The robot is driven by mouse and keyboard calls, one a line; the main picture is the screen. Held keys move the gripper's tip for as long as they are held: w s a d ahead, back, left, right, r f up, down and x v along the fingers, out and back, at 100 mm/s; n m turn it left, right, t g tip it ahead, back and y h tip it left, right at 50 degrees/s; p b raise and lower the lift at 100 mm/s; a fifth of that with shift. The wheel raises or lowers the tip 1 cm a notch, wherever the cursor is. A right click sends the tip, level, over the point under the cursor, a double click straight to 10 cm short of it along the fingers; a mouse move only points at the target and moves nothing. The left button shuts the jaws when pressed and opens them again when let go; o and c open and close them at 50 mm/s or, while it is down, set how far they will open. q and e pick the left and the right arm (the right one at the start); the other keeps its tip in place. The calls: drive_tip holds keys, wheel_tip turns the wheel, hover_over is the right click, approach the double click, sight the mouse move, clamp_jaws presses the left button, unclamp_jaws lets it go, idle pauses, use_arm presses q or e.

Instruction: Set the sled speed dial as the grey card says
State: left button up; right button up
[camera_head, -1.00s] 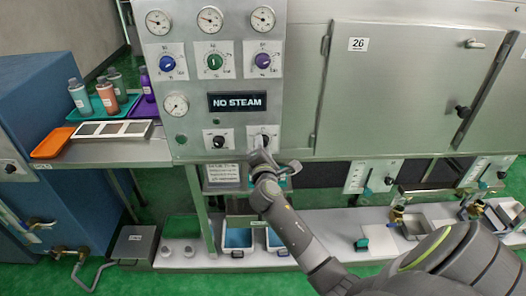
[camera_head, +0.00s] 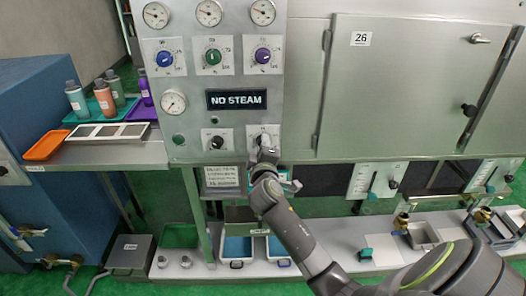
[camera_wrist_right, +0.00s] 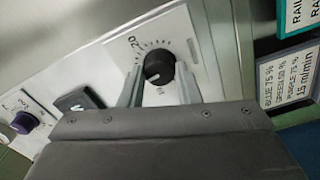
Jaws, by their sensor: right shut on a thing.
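The sled speed dial, a black knob (camera_wrist_right: 158,68) on a white scale plate, is at the lower right of the steel panel. Scale figures 20 and 10 seem legible beside it; its exact setting is unclear. My right gripper (camera_head: 265,152) is at this dial and covers much of it in the head view. In the wrist view, my right gripper (camera_wrist_right: 160,88) has a finger on each side of the knob and is shut on it. The grey card (camera_wrist_right: 288,78) reads BLUE 75 %, GREEN 50 %, PURPLE 27 %, 15 m/min. It hangs below the panel (camera_head: 222,178). My left gripper is out of view.
Blue (camera_head: 165,58), green (camera_head: 213,56) and purple (camera_head: 262,55) dials sit above a NO STEAM display (camera_head: 237,99). Another black knob (camera_head: 216,142) is just left of the gripper. A teal-framed card (camera_wrist_right: 300,15) borders the grey one. A shelf with bottles is at left.

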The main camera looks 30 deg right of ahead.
drive_tip(key=shift+f+m, duration=0.1)
drive_tip(key=shift+m, duration=0.5)
drive_tip(key=o, duration=1)
